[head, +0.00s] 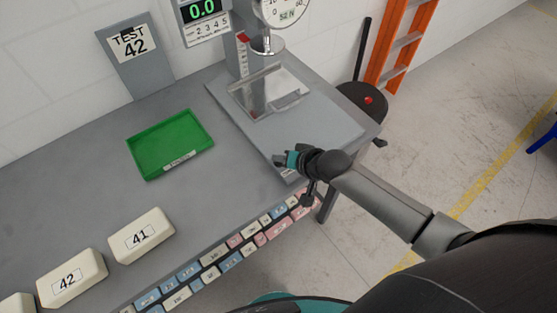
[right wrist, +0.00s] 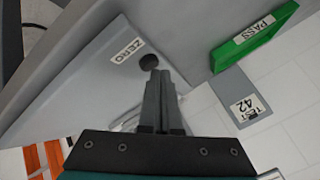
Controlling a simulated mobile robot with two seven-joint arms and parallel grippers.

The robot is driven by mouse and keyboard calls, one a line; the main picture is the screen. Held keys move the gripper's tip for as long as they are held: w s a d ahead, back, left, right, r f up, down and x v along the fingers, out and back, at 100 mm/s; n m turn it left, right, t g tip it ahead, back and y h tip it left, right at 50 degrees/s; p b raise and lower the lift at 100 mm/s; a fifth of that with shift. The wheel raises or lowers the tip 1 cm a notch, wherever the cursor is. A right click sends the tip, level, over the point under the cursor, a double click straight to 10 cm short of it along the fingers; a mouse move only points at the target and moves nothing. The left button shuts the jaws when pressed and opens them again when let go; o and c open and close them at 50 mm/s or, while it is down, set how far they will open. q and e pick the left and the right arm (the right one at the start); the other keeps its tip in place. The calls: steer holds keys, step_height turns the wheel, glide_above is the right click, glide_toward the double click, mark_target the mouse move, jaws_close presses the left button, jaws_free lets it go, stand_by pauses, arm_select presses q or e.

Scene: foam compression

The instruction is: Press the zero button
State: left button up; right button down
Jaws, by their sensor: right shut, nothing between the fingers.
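The zero button (right wrist: 149,61) is a small round black knob on the grey base of the test stand (head: 318,118), beside a white label reading ZERO (right wrist: 126,50). In the head view the button is hidden behind my right gripper (head: 279,160), at the front corner of the base. In the right wrist view my right gripper (right wrist: 159,74) is shut and empty. Its fingertips appear right at the button's edge; I cannot tell if they touch it. My left gripper is not in view.
A green tray (head: 150,167) labelled PASS lies left of the stand. Foam blocks 41 (head: 152,222) and 42 (head: 86,263) lie at the table's front left. The stand's gauge (head: 284,10) and display (head: 203,8) are at the back. Labelled tiles line the front edge.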

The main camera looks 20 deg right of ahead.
steer(key=shift+f, duration=0.35)
stand_by(0.6)
steer(key=shift+r+p, duration=0.9)
step_height(320, 180, up, 3)
steer(key=p, duration=0.3)
step_height(320, 180, up, 2)
steer(key=shift+r+p, duration=0.1)
steer(key=shift+p, duration=1)
steer(key=shift+s, duration=0.1)
